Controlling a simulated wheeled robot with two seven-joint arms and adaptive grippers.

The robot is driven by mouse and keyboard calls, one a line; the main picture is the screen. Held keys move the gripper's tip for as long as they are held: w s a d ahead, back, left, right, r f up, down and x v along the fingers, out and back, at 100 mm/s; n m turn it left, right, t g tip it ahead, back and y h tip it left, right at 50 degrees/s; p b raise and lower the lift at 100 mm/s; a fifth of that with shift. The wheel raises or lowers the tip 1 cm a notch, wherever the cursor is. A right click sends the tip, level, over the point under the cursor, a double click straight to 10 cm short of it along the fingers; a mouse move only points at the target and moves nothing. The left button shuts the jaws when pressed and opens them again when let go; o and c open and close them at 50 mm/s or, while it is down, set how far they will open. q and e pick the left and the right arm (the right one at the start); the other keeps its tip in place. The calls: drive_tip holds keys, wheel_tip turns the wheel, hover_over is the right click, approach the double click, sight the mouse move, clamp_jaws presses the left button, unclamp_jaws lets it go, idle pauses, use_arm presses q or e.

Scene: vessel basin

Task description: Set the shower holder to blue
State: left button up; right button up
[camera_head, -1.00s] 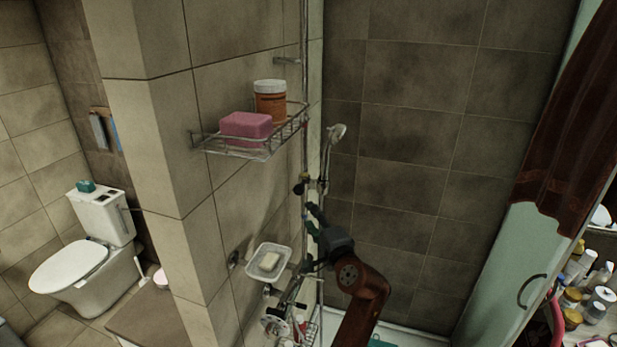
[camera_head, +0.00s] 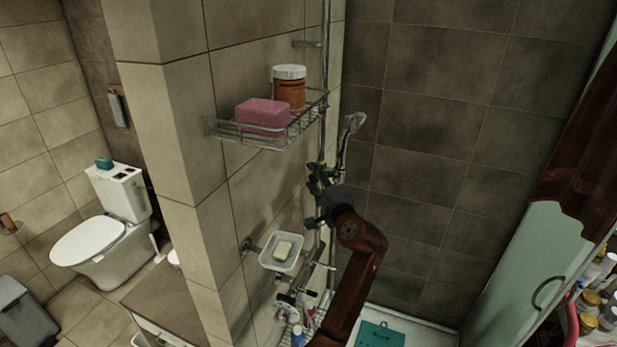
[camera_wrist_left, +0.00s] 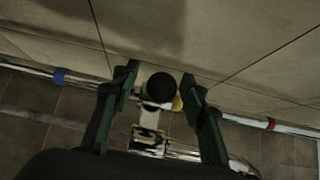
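The shower holder with its round black knob (camera_wrist_left: 161,87) sits on the chrome rail, between a blue band (camera_wrist_left: 60,76) on the left and a red band (camera_wrist_left: 270,124) on the right in the left wrist view. My left gripper (camera_wrist_left: 160,75) is open, with its green fingers on either side of the knob; a gap shows beside it. In the head view my left gripper (camera_head: 316,184) is at the rail and largely hides the holder. The shower head (camera_head: 353,122) hangs just above it. My right gripper is not in view.
A wire shelf (camera_head: 255,137) with a pink sponge (camera_head: 263,115) and an orange jar (camera_head: 289,90) juts out above left of the gripper. A soap dish (camera_head: 281,264) and faucet (camera_head: 300,296) are below. Tiled walls stand close by; a toilet (camera_head: 105,245) is far left.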

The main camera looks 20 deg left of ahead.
use_arm(q)
drive_tip(key=shift+s+d+r, duration=0.1)
drive_tip(key=shift+d+r, duration=0.1)
drive_tip(key=shift+d, duration=0.15)
drive_tip(key=shift+s+d+r, duration=0.15)
drive_tip(key=shift+a+f, duration=0.3)
drive_tip(key=shift+a, duration=0.35)
drive_tip(key=c, duration=0.5)
drive_tip(key=shift+c, duration=0.7)
drive_tip(key=shift+d+r, duration=0.1)
drive_tip(key=shift+d, duration=0.05)
drive_tip(key=c, duration=0.3)
clamp_jaws()
drive_tip(key=shift+d, duration=0.1)
